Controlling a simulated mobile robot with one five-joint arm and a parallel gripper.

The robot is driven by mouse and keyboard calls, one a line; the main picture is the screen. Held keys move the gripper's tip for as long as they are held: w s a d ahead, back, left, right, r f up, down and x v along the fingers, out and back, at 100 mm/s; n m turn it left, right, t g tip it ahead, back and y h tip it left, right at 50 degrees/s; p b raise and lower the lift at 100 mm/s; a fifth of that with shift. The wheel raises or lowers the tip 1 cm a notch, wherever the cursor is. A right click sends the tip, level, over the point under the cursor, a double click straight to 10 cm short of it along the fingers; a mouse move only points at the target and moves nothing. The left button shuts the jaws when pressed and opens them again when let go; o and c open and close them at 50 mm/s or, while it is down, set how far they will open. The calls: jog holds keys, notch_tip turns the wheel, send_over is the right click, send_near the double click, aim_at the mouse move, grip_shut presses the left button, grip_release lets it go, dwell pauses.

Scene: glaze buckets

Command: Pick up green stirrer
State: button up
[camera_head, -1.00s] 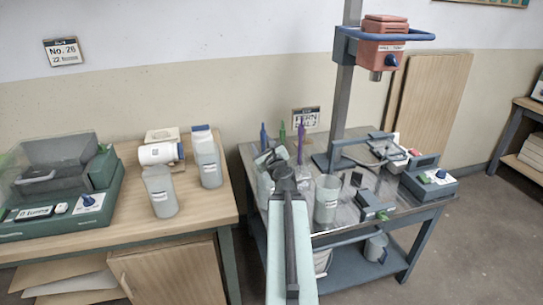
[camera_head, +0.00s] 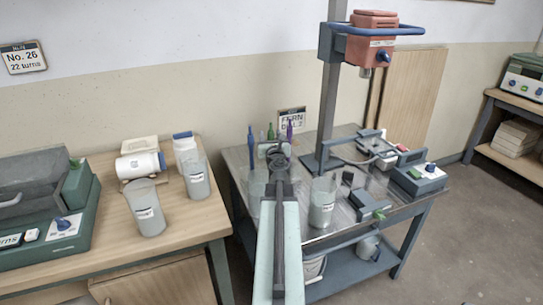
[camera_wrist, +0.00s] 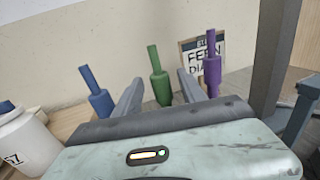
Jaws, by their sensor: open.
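The green stirrer (camera_wrist: 160,84) stands upright between the blue stirrer (camera_wrist: 97,95) and the purple stirrer (camera_wrist: 212,66) in the wrist view. In the head view the green stirrer (camera_head: 270,132) shows only its upper part, above and behind my gripper (camera_head: 276,150). My gripper (camera_wrist: 160,78) is open and empty. Its two fingers point toward the stirrers, with the green one seen in the gap between them. The green stirrer appears beyond the fingertips, and I cannot tell the exact distance. The lower ends of the stirrers are hidden by my gripper body.
A clear labelled beaker (camera_head: 322,203) stands right of my arm. A dark stand (camera_head: 328,110) holding a red mixer head (camera_head: 371,45) rises behind it. A framed sign (camera_wrist: 203,50) is behind the stirrers. A wooden bench (camera_head: 190,230) with containers lies left, across a gap.

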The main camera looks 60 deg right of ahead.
jog(key=x, duration=0.3)
jog(key=shift+d, duration=0.35)
jog(key=shift+a, duration=0.1)
jog(key=shift+c, duration=0.6)
grip_shut()
